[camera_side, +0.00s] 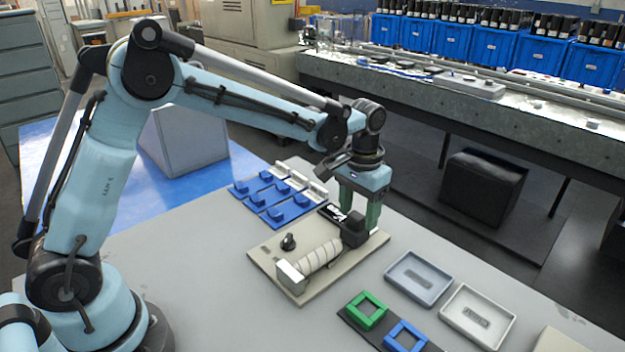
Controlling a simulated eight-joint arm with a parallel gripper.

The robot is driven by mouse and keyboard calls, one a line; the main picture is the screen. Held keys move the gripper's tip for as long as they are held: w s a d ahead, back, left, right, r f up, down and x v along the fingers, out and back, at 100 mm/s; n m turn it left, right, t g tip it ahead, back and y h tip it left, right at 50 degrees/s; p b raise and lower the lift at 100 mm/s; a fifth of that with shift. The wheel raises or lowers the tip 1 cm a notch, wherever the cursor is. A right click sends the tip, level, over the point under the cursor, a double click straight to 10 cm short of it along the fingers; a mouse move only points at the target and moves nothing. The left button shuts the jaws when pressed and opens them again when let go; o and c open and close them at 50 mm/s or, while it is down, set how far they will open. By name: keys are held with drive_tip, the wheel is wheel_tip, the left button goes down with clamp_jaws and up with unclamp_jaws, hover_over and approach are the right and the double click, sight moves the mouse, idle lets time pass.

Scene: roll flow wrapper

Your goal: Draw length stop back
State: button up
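The wrapper is a beige base plate (265,258) on the grey table. It carries a ribbed pale roll (320,256), a white block (290,278) at the roll's near end, a black knob (288,242) and a black block (354,232) at the far end. I cannot tell for certain which part is the length stop. My gripper (359,215) points down over the far end of the plate. Its two green fingers are apart, one on each side of the black block's top as seen here. Whether they touch the block is hidden.
Blue racks (277,213) with white pieces lie behind the plate. A grey-blue tray (418,297) and a white tray (452,323) lie to the right. A green frame (353,318) and a blue frame (392,345) sit on a dark strip in front. The table's left front is clear.

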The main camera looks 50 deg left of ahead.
sight(356, 214)
drive_tip(key=shift+s+r, duration=0.1)
wheel_tip(356, 214, up, 12)
idle(0.8)
drive_tip(key=s+a+f+t, duration=0.2)
drive_tip(key=s+a+t, duration=0.1)
drive_tip(key=s, duration=0.5)
drive_tip(key=s+a+f+t, duration=0.2)
drive_tip(key=s+a+t, duration=0.1)
drive_tip(key=s, duration=0.6)
drive_tip(key=shift+a+f+t, duration=0.25)
drive_tip(key=shift+f+t, duration=0.15)
drive_tip(key=shift+t, duration=0.2)
